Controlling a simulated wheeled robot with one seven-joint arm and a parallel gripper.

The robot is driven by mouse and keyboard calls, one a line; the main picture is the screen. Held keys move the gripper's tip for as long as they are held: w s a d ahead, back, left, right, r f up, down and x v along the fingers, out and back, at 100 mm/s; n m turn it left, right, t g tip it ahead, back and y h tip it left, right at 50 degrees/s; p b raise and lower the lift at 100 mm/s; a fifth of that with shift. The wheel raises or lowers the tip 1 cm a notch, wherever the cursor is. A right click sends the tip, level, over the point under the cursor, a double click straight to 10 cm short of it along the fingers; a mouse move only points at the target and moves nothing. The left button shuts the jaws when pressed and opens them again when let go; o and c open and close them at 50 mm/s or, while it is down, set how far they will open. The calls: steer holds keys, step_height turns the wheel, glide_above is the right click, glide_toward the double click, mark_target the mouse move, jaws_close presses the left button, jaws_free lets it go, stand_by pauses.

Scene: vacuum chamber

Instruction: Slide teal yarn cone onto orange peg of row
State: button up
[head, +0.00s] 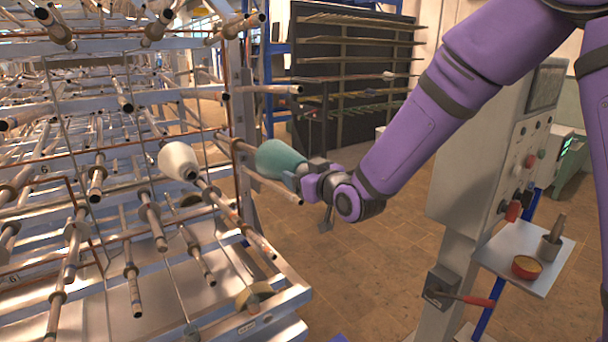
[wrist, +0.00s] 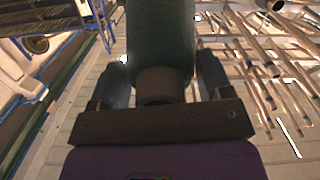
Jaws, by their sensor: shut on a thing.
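The teal yarn cone (head: 279,158) is held sideways in the air at the right edge of the peg rack, its broad rounded end towards the rack. My gripper (head: 307,174) is shut on its narrow end. In the wrist view the teal cone (wrist: 160,35) rises from between the two fingers of my gripper (wrist: 163,82), and its far end is cut off by the frame. A brownish peg (head: 272,184) sticks out just below the cone in the head view. I cannot tell which peg is the orange one, and no peg is seen inside the cone.
The rack of many pegs (head: 150,225) fills the left side, with a white yarn cone (head: 178,159) on one peg. A tape roll (head: 254,295) lies at the rack's lower edge. A grey control post (head: 470,150) with a small shelf (head: 510,270) stands right. Open floor lies between.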

steer(key=shift+x, duration=2.4)
steer(key=shift+w, duration=0.1)
stand_by(0.3)
steer(key=shift+x, duration=2.4)
stand_by(0.6)
steer(key=shift+x, duration=2.45)
steer(key=shift+w+a, duration=0.1)
steer(key=shift+w, duration=0.05)
